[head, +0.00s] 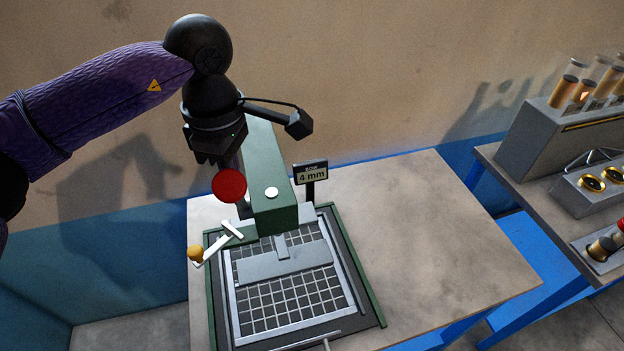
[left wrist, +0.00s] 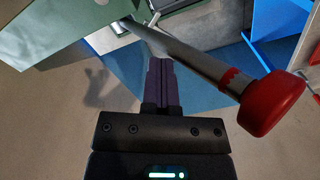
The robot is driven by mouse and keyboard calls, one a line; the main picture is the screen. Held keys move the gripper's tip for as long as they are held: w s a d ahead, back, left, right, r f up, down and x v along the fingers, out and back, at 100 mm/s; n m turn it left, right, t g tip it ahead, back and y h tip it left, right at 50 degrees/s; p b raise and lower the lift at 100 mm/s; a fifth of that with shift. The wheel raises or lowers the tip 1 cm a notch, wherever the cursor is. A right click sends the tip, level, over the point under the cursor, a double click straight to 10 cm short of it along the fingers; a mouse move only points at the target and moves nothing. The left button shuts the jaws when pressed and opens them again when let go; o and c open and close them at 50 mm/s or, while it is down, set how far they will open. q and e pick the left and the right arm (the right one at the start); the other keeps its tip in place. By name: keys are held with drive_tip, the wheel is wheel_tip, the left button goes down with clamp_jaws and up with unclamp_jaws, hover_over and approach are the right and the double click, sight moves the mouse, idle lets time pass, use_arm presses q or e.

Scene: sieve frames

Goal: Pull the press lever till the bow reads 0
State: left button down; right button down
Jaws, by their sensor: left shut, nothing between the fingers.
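The green press (head: 268,180) stands over a sieve frame (head: 290,300) with a dark grid on the table. A small black sign (head: 310,174) beside the press reads 4 mm. The press lever's red knob (head: 229,185) shows at the press's left side. In the left wrist view the lever is a grey bar (left wrist: 195,60) ending in a red knob (left wrist: 272,104). My left gripper (head: 228,158) is above the red knob in the head view. In the left wrist view its fingers (left wrist: 160,68) are shut and empty, beside the bar. Contact cannot be told. My right gripper is not in view.
A white lever with a yellow ball (head: 195,253) is at the press's left front. The grey table (head: 450,230) is clear right of the press. A second table on the right bears a grey rack (head: 560,125) with glass-topped cylinders and small brass-coloured parts. A wall is behind.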

use_arm(q)
drive_tip(key=shift+s+r, duration=0.1)
drive_tip(key=shift+s, duration=0.15)
drive_tip(key=shift+s+d+f+b, duration=0.15)
drive_tip(key=shift+s+f+b, duration=0.15)
drive_tip(key=shift+f+b, duration=0.05)
drive_tip(key=shift+s+d+f+b, duration=0.25)
drive_tip(key=shift+s+b, duration=0.1)
drive_tip(key=shift+s, duration=0.25)
drive_tip(key=shift+s, duration=0.1)
drive_tip(key=shift+s+d+f+b, duration=0.1)
drive_tip(key=shift+s+f+b, duration=0.3)
drive_tip(key=shift+f+b, duration=0.1)
drive_tip(key=shift+s+d+f+b, duration=0.2)
drive_tip(key=shift+s+b, duration=0.1)
drive_tip(key=shift+s, duration=0.25)
